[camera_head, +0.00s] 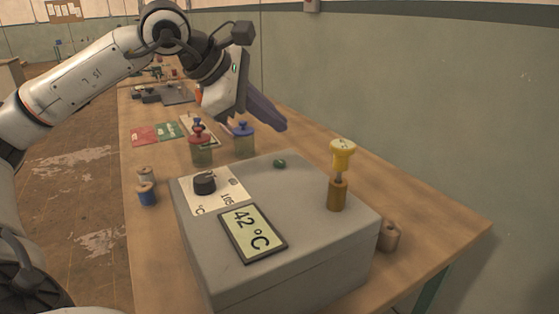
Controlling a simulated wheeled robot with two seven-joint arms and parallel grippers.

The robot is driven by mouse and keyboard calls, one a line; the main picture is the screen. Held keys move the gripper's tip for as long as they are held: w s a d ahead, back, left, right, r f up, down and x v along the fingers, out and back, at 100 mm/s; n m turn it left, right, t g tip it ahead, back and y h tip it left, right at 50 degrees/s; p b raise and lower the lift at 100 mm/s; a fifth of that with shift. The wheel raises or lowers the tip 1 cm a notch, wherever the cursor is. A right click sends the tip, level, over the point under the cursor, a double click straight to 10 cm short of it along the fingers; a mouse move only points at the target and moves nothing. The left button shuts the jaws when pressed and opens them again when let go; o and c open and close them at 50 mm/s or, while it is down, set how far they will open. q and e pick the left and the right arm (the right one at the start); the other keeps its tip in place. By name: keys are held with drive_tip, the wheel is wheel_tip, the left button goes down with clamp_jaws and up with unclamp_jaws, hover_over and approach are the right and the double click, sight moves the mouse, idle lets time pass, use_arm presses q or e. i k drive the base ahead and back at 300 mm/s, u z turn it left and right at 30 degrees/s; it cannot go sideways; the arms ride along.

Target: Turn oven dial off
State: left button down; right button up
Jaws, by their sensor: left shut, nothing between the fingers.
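The oven is a grey box (305,265) on the wooden table. Its black dial (204,182) sits on a white label plate (222,199) at the top's left corner. A display (252,233) on the box reads 42 °C. A green button or light (280,163) is on the top's far side. The exact dial setting is too small to tell. My right gripper is not in view.
A yellow-topped valve (342,155) stands on the box's right side. A green wall (420,100) bounds the table's right.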

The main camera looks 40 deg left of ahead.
sight(204, 184)
drive_tip(key=k, duration=1.5)
